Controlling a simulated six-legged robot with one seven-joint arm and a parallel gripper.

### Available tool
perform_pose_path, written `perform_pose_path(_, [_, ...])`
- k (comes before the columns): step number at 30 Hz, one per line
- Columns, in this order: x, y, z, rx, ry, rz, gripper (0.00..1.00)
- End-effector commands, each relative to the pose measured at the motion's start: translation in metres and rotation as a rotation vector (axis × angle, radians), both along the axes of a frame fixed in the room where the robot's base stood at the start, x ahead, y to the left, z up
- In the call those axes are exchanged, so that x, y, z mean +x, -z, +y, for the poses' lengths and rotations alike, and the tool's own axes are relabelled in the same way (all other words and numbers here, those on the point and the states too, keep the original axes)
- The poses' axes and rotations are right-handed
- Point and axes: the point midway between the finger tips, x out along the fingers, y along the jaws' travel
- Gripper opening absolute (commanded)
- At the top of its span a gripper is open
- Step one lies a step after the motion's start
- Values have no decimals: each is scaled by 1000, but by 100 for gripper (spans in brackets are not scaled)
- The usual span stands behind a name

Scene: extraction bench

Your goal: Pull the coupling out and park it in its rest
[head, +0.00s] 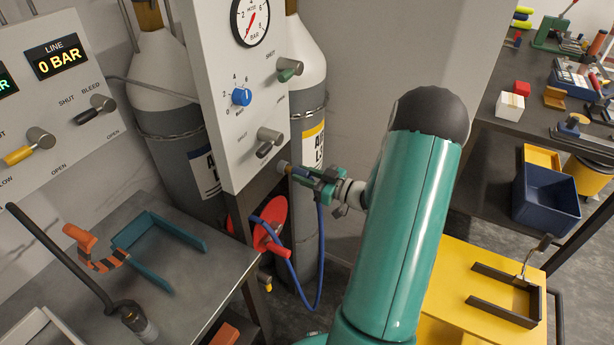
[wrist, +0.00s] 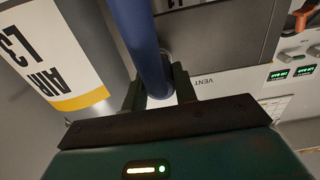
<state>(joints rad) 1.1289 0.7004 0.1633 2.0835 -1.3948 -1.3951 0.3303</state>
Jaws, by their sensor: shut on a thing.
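My gripper (head: 318,182) is shut on the coupling, beside the lower right edge of the white gauge panel (head: 215,100). The coupling's grey end (head: 284,167) points left toward the panel. I cannot tell whether it is seated in a socket. A blue hose (head: 320,250) hangs from it and loops to the red disc (head: 272,222). In the wrist view, a blue cylindrical part (wrist: 142,45) runs up from between the jaws (wrist: 160,92). I cannot tell which holder is the coupling's rest; a teal U-shaped bracket (head: 190,238) is on the left bench.
Gas cylinders (head: 305,60) stand behind the panel. The line display (head: 57,57) reads 0 BAR. The left grey bench (head: 195,290) holds an orange-handled tool (head: 82,240) and a dark rod (head: 60,255). A yellow table (head: 450,265) at right bears a dark bracket (head: 500,310).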

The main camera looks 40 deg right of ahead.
Motion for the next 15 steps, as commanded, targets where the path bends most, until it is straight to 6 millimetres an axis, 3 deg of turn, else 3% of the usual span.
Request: perform_pose_path(15, [11, 0, 4, 0, -1, 0, 0])
